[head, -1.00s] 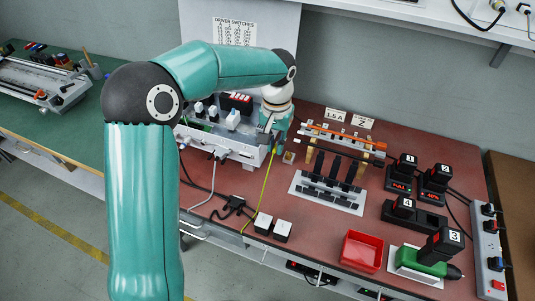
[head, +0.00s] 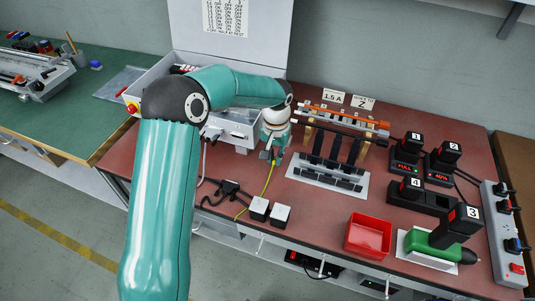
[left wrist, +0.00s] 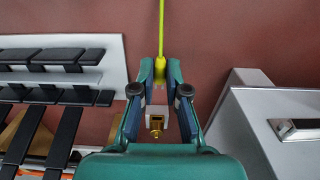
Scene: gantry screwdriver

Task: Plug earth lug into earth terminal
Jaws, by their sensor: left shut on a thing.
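My left gripper (head: 271,152) is shut on the end of the yellow-green earth cable, low over the red-brown bench between the grey box and the black-slotted rack. In the left wrist view, my left gripper (left wrist: 161,84) has its fingers on both sides of the cable end. The yellow-green cable (left wrist: 161,30) runs straight away from the fingertips. The lug itself is mostly hidden by the fingers. In the head view the cable (head: 268,180) hangs toward the bench front. My right gripper is not in view.
The grey box (left wrist: 265,120) with a metal handle stands close on one side, the slotted rack (left wrist: 60,60) on the other.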

